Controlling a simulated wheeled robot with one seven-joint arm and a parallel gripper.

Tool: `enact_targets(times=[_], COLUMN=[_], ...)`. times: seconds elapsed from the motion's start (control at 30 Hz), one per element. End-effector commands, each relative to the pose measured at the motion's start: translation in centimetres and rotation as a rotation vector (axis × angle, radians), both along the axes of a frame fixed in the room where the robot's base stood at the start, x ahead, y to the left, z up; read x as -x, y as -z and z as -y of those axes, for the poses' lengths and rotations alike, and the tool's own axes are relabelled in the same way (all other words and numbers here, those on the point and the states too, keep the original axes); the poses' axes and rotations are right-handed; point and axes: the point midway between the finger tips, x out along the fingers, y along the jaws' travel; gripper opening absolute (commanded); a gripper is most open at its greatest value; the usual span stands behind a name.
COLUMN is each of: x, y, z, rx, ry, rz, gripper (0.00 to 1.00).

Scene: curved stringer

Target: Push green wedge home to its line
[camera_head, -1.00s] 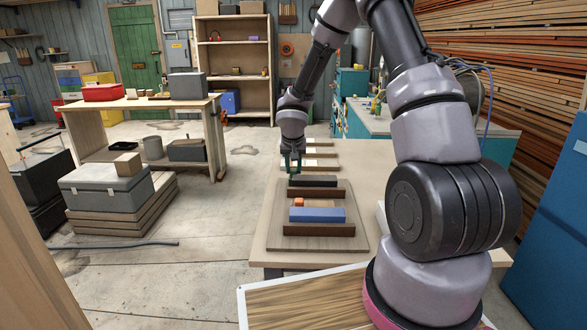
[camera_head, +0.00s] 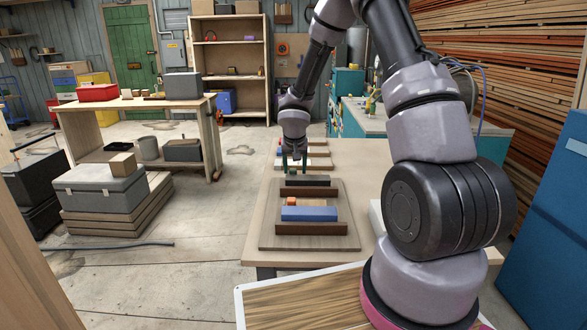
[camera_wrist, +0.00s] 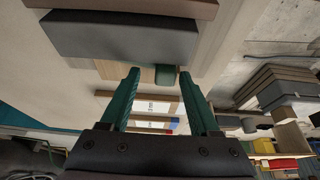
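A small dark-green block, which looks like the green wedge (camera_wrist: 166,75), shows in the wrist view just beyond and between my fingertips, nearer the right one. Its full shape is hidden, and I cannot make it out in the head view. My gripper (camera_wrist: 160,73) has two green fingers standing apart with nothing held between them. In the head view my gripper (camera_head: 295,165) points down at the far edge of the board (camera_head: 345,240), just behind a dark grey block (camera_head: 306,180). That block is large in the wrist view (camera_wrist: 125,38). I cannot see the line.
On the board are two brown rails (camera_head: 310,228), a blue block (camera_head: 310,213) and a small orange block (camera_head: 291,201). Pale strips (camera_head: 318,152) lie farther back on the table (camera_head: 365,165). The table is clear to the board's right.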

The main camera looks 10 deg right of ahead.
Motion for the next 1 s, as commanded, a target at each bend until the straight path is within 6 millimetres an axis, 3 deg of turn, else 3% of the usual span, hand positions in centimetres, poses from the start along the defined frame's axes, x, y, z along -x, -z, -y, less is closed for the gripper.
enact_targets(times=[0.27,0.7,1.0], x=[0.1,3.0,4.0], y=[-0.4,-7.7,-10.0], z=[-0.2,-0.8,-1.1], rx=[-0.002,0.000,0.000], ry=[-0.002,0.001,-0.001], rz=[0.003,0.004,0.001], gripper=[0.62,0.62,0.62])
